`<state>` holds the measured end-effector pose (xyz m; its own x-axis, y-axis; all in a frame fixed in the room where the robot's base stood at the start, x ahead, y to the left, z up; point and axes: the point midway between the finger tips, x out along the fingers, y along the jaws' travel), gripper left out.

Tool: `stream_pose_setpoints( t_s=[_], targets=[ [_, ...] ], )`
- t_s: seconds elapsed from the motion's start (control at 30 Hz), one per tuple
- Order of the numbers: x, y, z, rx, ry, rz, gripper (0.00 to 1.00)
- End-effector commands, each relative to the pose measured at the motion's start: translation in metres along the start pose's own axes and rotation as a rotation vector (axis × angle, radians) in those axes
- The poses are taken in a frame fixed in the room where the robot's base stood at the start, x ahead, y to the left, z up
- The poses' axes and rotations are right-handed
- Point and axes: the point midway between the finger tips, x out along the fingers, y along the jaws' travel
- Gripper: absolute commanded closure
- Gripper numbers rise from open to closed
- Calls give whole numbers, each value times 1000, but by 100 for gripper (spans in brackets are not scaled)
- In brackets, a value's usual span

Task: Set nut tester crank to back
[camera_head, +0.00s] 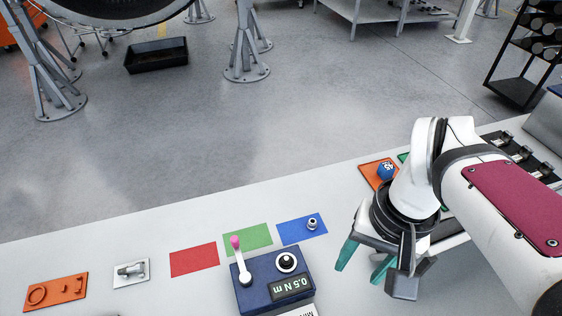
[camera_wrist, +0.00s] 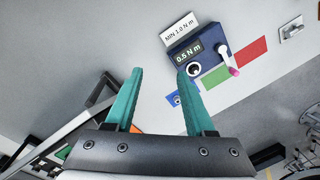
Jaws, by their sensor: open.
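The nut tester (camera_head: 262,295) is a dark blue box at the front middle of the bench, with a display reading 0.5 N m. Its crank (camera_head: 242,264) is a white lever with a pink knob on the box's left side; the knob end leans toward the back, toward the coloured mats. In the wrist view the tester (camera_wrist: 180,47) and crank (camera_wrist: 227,58) show at upper right. A round black and white socket (camera_head: 286,261) sits on the box top. My gripper (camera_head: 363,262) is open and empty, right of the tester and apart from it; its teal fingers (camera_wrist: 160,75) show in the wrist view.
Red (camera_head: 194,260), green (camera_head: 256,238) and blue (camera_head: 302,229) mats lie behind the tester; a metal nut (camera_head: 312,223) is on the blue one. An orange plate (camera_head: 70,290) and a white plate (camera_head: 118,281) lie left. A blue object (camera_head: 386,171) sits on an orange mat behind my arm.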

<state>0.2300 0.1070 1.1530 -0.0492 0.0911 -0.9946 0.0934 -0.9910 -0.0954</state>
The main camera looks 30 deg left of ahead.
Motion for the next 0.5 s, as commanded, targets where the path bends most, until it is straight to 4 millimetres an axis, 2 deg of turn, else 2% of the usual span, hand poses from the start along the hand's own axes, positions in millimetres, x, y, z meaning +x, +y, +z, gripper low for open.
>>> stream_pose_setpoints(
  t_s=[0.03, 0.07, 0.1, 0.2, 0.23, 0.3, 0.33, 0.4, 0.5],
  targets=[
    [2, -44, -30, -200, -14, 24, 46],
    [4, -72, -46, -318, -15, 38, 46],
    [11, -110, -60, -465, -17, 54, 46],
    [34, -194, -72, -762, -16, 86, 46],
    [41, -214, -70, -826, -17, 92, 46],
    [53, -245, -67, -933, -14, 104, 46],
    [56, -253, -65, -961, -13, 106, 46],
    [60, -262, -63, -993, -11, 108, 46],
    [62, -262, -64, -994, -11, 109, 46]
  ],
)
